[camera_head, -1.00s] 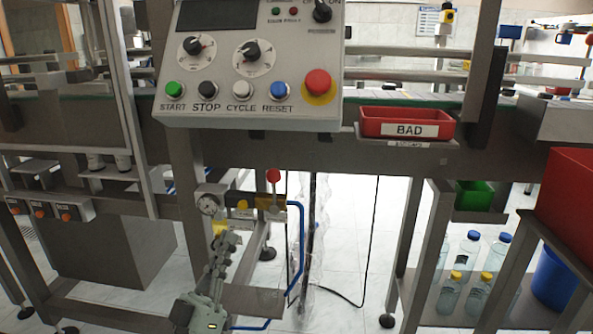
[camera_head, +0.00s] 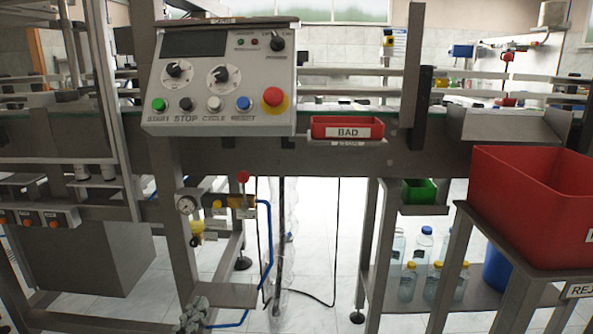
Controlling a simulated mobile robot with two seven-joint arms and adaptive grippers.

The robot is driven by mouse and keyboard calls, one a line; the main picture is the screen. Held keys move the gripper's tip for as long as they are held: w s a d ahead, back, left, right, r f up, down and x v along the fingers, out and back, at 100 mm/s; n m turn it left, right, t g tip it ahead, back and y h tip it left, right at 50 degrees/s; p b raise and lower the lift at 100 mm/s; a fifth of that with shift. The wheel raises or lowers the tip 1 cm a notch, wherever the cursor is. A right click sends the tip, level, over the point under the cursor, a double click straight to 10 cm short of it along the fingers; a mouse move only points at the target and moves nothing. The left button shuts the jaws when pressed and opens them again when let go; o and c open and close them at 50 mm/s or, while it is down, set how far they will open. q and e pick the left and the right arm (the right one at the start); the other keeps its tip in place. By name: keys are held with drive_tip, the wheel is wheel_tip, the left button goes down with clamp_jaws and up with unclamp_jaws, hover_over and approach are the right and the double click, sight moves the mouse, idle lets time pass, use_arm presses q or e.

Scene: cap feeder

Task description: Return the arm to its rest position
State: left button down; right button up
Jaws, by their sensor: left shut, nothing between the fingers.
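My left gripper (camera_head: 198,304) shows only in part at the bottom edge of the head view, left of centre. Its grey fingers are shut with nothing between them. It is below the air valve unit (camera_head: 215,203) with its gauge and red knob, and close to the blue hose (camera_head: 268,255). The rest of the left arm is below the picture. My right gripper is not in view.
The control panel (camera_head: 222,75) is on the machine above. A red BAD tray (camera_head: 347,121) hangs beside it. A red reject bin (camera_head: 530,205) stands on a stand at right. Bottles (camera_head: 408,281) stand on a low shelf. The central floor (camera_head: 320,240) has a loose black cable.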

use_arm(q)
drive_tip(key=s+a+f+m+g+y, duration=0.1)
drive_tip(key=s+a+f+g+y, duration=0.1)
drive_tip(key=s+f+g, duration=0.6)
drive_tip(key=s+a+f+m+g+y, duration=0.2)
drive_tip(key=s+a+f+g, duration=0.15)
drive_tip(key=s, duration=0.95)
wheel_tip(320, 180, down, 11)
drive_tip(key=s+a+n+g+p, duration=0.1)
drive_tip(key=s+a+g+p, duration=0.1)
drive_tip(key=g+p, duration=0.2)
drive_tip(key=shift+s+a+p, duration=0.3)
drive_tip(key=shift+s+p, duration=0.1)
drive_tip(key=shift+p, duration=0.4)
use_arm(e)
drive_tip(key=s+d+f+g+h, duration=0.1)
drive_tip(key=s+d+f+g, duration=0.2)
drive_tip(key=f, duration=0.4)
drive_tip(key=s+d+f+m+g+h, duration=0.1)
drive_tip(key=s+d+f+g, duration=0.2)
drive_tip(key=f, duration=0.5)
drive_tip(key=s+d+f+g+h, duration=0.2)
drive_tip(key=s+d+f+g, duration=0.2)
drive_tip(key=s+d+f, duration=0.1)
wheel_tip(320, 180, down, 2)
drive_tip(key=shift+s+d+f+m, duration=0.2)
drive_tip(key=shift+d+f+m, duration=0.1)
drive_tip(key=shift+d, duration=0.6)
